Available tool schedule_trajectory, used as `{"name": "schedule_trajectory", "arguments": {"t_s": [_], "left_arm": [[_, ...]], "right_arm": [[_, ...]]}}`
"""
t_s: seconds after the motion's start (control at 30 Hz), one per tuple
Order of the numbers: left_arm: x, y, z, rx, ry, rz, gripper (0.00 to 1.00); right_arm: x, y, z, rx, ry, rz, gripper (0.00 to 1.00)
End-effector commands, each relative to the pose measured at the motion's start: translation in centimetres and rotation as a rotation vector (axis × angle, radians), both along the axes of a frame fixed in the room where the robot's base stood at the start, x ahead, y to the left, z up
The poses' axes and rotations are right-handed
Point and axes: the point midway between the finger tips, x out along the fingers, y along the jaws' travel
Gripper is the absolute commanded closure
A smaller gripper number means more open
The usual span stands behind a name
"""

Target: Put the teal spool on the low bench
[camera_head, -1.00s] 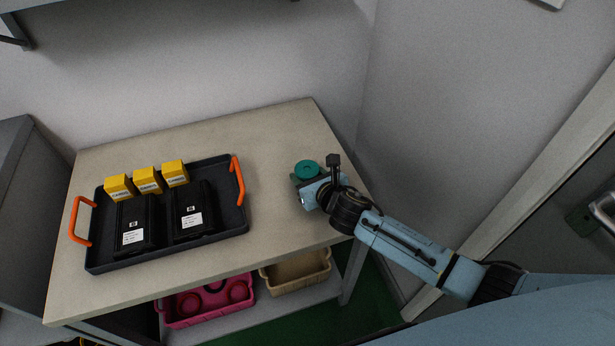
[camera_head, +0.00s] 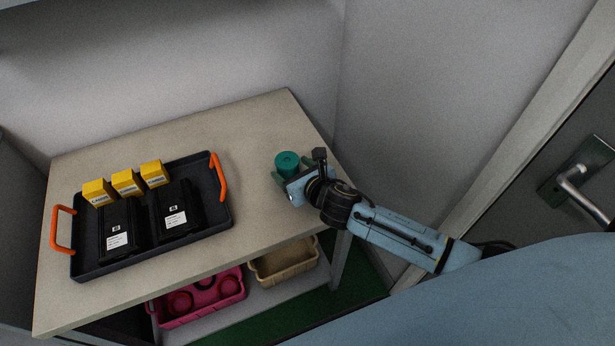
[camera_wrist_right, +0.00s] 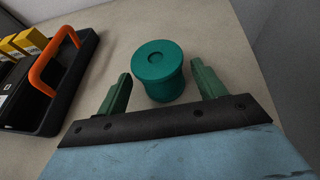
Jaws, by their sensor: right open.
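The teal spool (camera_head: 287,163) stands upright on the low bench (camera_head: 240,130), near its right end. It also shows in the right wrist view (camera_wrist_right: 158,70). My right gripper (camera_head: 288,177) is at the spool's near side, low over the bench top. In the right wrist view its two green fingers (camera_wrist_right: 158,86) are open, one on each side of the spool's near part, with a gap visible on both sides. The spool is not gripped. My left gripper is not in view.
A dark tray (camera_head: 225,217) with orange handles lies left on the bench, holding several yellow boxes (camera_head: 126,183) and two black units (camera_head: 175,211). A pink bin (camera_head: 200,308) and a tan bin (camera_head: 285,261) sit on the shelf below. Walls stand behind and right.

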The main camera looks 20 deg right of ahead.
Motion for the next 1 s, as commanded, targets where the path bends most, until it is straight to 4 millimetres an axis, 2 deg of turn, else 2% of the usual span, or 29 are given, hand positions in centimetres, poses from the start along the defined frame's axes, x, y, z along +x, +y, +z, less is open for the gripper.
{"name": "schedule_trajectory", "arguments": {"t_s": [0.03,0.2,0.4,0.6,1.0], "left_arm": [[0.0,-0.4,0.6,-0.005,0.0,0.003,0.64],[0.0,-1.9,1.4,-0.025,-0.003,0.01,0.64],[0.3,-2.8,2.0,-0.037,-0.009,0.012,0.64],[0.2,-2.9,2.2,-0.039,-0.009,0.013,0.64],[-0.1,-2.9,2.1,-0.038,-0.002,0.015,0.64]], "right_arm": [[-1.2,-0.2,0.6,-0.001,0.002,0.001,0.31],[-4.5,-0.9,2.0,-0.002,0.002,0.001,0.31],[-7.3,-1.5,3.1,0.0,0.002,0.0,0.31],[-8.3,-1.6,3.5,0.0,0.0,0.0,0.31],[-8.3,-1.6,3.5,0.001,-0.001,0.0,0.31]]}}
